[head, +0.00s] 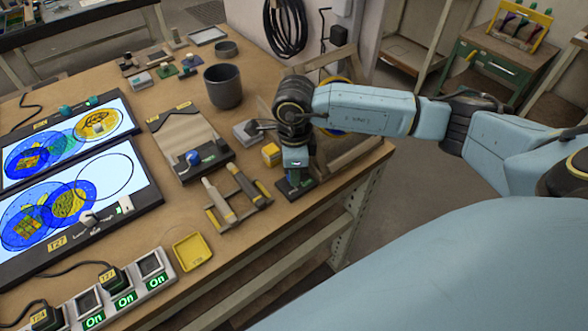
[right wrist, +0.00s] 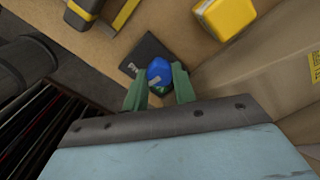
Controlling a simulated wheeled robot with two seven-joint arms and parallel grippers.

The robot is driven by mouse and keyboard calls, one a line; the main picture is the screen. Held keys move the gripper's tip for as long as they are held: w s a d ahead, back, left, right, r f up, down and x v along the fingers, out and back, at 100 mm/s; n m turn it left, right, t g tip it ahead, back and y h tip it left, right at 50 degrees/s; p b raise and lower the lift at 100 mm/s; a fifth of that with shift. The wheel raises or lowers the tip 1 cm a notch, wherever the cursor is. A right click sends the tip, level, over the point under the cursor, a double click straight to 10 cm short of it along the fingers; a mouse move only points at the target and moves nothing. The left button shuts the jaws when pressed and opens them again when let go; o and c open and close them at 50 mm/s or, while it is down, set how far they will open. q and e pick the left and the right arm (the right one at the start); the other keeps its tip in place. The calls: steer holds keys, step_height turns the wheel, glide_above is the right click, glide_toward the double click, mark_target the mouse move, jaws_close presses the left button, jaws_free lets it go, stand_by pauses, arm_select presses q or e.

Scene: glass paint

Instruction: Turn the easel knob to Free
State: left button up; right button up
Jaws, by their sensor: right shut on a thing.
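My right gripper (head: 295,179) reaches down at the right front edge of the workbench (head: 262,218), beside the wooden easel frame (head: 350,150). In the right wrist view its two green fingers (right wrist: 160,86) are shut on a round blue knob (right wrist: 158,69). The knob sits on a dark plate (right wrist: 146,51) with small lettering that I cannot read. In the head view the gripper hides the held knob, and the dark plate (head: 284,188) shows under it. My left gripper is not in view.
A similar blue knob (head: 193,157) stands on a board to the left. A yellow block (head: 271,154), a yellow tray (head: 192,251) and a dark cup (head: 223,86) are on the bench. Two lit panels (head: 118,200) and a switch strip (head: 157,280) lie at left.

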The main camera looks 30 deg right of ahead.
steer(key=shift+m, duration=1.7)
steer(key=o, duration=1)
steer(key=shift+r, duration=0.1)
step_height(320, 180, up, 13)
steer(key=shift+r, duration=0.15)
